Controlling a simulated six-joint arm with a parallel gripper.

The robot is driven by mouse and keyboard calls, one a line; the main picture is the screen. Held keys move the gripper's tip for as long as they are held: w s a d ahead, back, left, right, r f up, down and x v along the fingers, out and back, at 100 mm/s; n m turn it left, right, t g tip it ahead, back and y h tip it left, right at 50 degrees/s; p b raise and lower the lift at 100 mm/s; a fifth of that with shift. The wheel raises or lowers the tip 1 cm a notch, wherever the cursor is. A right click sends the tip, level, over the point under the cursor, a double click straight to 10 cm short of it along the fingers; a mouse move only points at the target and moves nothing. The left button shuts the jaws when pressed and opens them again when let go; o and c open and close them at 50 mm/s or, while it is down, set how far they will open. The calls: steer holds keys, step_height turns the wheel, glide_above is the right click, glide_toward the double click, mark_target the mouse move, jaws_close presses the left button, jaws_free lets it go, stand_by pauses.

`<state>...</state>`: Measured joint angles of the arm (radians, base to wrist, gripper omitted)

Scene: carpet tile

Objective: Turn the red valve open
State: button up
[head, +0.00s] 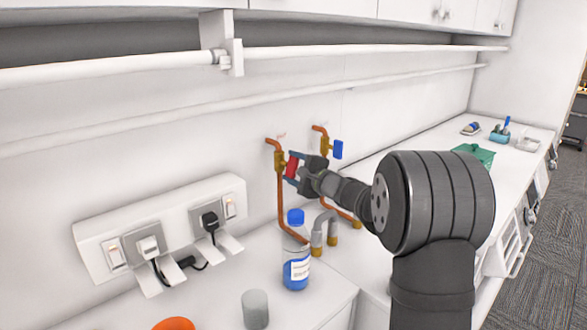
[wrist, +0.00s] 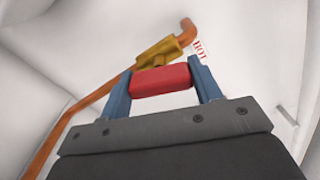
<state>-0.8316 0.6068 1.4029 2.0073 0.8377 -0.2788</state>
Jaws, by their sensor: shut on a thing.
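The red valve handle (head: 292,166) sits on a brass valve body (head: 279,161) on the left copper pipe, against the back wall. In the wrist view the red handle (wrist: 161,80) lies crosswise between the two blue fingers of my gripper (wrist: 163,84), in front of the brass body (wrist: 160,51). My gripper (head: 293,168) is shut on the handle, one finger at each end. In the head view the handle stands roughly upright, along the pipe. Red lettering reading HOT (wrist: 200,49) is on the wall beside the pipe. My arm hides part of the counter.
A blue valve handle (head: 338,150) is on the copper pipe just right of my gripper. A blue-capped bottle (head: 296,270), a grey cylinder (head: 255,309) and grey curved pipes (head: 318,232) stand below. A socket panel (head: 165,222) with plugs is at left. A green object (head: 474,154) lies farther along the counter.

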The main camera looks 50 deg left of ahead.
steer(key=n, duration=0.3)
steer(key=shift+n, duration=0.3)
stand_by(0.3)
steer(key=o, duration=1)
steer(key=shift+d, duration=0.15)
steer(key=d, duration=1.7)
